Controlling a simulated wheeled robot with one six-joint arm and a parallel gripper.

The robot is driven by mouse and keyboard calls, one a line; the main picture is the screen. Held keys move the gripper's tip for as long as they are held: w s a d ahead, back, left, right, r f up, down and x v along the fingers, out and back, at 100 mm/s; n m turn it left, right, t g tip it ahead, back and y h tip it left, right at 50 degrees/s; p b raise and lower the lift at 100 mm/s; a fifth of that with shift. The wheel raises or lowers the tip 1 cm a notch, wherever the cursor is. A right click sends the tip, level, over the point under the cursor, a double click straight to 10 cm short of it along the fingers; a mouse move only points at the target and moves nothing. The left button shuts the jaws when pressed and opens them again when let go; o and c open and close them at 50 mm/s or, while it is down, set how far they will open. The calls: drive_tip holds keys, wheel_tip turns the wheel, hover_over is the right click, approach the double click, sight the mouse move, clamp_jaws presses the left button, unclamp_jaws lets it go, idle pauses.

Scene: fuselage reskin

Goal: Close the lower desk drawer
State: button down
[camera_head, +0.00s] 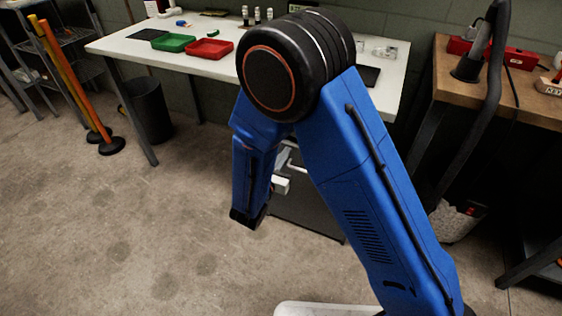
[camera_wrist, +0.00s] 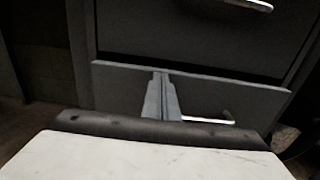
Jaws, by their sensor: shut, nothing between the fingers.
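The lower desk drawer (camera_wrist: 235,98) shows in the wrist view as a grey front panel with a light top edge. It seems to stand out from the cabinet above it; I cannot tell how far. Its pale handle (camera_wrist: 212,120) is low on the panel, right of the fingers. My gripper (camera_wrist: 161,78) is shut and empty, its fingertips in front of the panel near its top edge. I cannot tell whether they touch it. In the head view, my blue arm hides much of the grey drawer cabinet (camera_head: 312,208) under the desk.
The upper drawer front (camera_wrist: 190,35) has a metal handle (camera_wrist: 250,4). The white desk (camera_head: 130,50) carries a green tray (camera_head: 172,43) and a red tray (camera_head: 209,49). A black bin (camera_head: 149,108) and a wooden bench (camera_head: 455,85) stand either side.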

sight(290, 145)
drive_tip(key=shift+w+d, duration=0.1)
drive_tip(key=shift+w, duration=0.25)
drive_tip(key=shift+x, duration=1.6)
drive_tip(key=shift+w+r, duration=0.1)
drive_tip(key=shift+w, duration=0.2)
drive_tip(key=shift+d, duration=0.1)
